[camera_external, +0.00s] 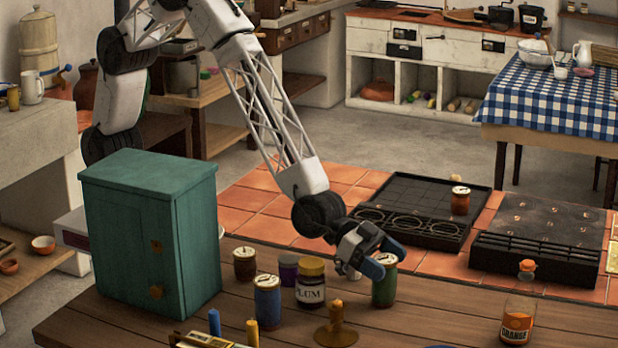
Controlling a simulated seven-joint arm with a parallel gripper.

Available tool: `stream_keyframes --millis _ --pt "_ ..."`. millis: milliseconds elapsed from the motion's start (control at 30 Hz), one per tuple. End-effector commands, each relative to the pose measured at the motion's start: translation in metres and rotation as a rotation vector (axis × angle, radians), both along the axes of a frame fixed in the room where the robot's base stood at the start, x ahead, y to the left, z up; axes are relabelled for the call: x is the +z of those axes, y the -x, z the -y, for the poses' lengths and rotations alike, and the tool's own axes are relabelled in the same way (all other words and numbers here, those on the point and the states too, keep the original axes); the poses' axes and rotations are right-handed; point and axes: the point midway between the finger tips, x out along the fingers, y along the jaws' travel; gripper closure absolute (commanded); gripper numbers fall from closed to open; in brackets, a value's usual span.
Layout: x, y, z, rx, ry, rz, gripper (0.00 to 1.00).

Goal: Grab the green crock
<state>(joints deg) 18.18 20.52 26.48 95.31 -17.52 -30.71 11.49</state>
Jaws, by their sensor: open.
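The green crock (384,291) stands upright on the wooden table, with a pale lid at its top. My gripper (382,261) is open at the crock's lid, with blue fingertips on the near-left and far-right sides of its top. I cannot tell whether the fingers touch it. The near finger and the gripper body hide part of the crock's upper left side.
The plum jar (310,285), blue crock (267,302) and brown crock (244,264) stand left of the green crock. A candle holder (336,333) is in front. The teal cabinet (150,235) is at left, an orange jar (517,322) at right.

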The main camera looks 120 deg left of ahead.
Motion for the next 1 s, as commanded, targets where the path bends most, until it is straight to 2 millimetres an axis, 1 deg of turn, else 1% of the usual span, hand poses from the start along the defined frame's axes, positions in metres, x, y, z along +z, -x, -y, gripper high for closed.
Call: stream_keyframes --millis 133,167,200,567,867,1000 --pt "-0.0001 0.0000 0.0000 0.000 0.000 0.000 0.13" --pt "-0.0001 0.0000 0.0000 0.000 0.000 0.000 0.16" --pt "-0.0001 0.0000 0.0000 0.000 0.000 0.000 0.23" --pt "-0.0001 0.0001 0.0000 0.000 0.000 0.000 0.78" --pt "0.0016 -0.0002 0.0001 0.000 0.000 0.001 0.79" --pt "0.0057 -0.0003 0.0000 0.000 0.001 0.001 0.79"
